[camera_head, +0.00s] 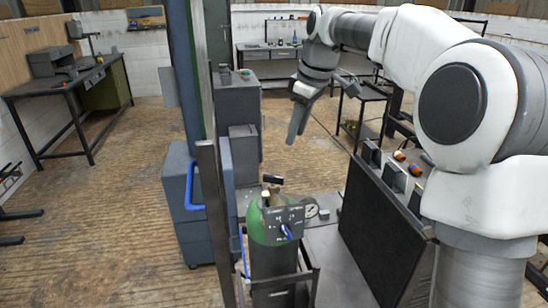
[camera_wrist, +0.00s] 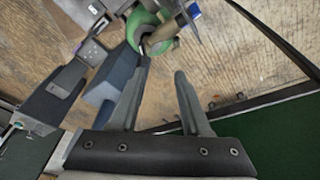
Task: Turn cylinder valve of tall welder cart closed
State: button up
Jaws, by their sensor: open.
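The gas cylinder (camera_head: 270,262) stands upright in the welder cart's frame, with a green shoulder and dark body. On top are a brass valve (camera_head: 266,198) and a dark handle (camera_head: 273,180). A grey regulator block with a blue part and a round gauge (camera_head: 311,209) sits at its front. My gripper (camera_head: 293,138) is open and empty, above and apart from the valve, fingers pointing down. In the wrist view, the green shoulder (camera_wrist: 142,22) and brass valve (camera_wrist: 164,38) lie beyond my open fingers (camera_wrist: 162,70). The valve handle is hard to make out there.
A welder box with a black panel (camera_head: 385,235) and knobs stands right of the cylinder. A tall blue-grey machine (camera_head: 190,200) with a blue handle stands left. A bench (camera_head: 65,90) lies far left, another table (camera_head: 270,50) at the back.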

jog(key=w+d+f+n+y, duration=0.1)
jog(key=w+f+n+y, duration=0.1)
jog(key=w, duration=0.5)
send_near(275, 177)
jog(key=shift+g, duration=0.3)
jog(key=x, duration=0.9)
jog(key=shift+w+a+r+b, duration=0.1)
jog(key=shift+w+b, duration=0.3)
grip_shut()
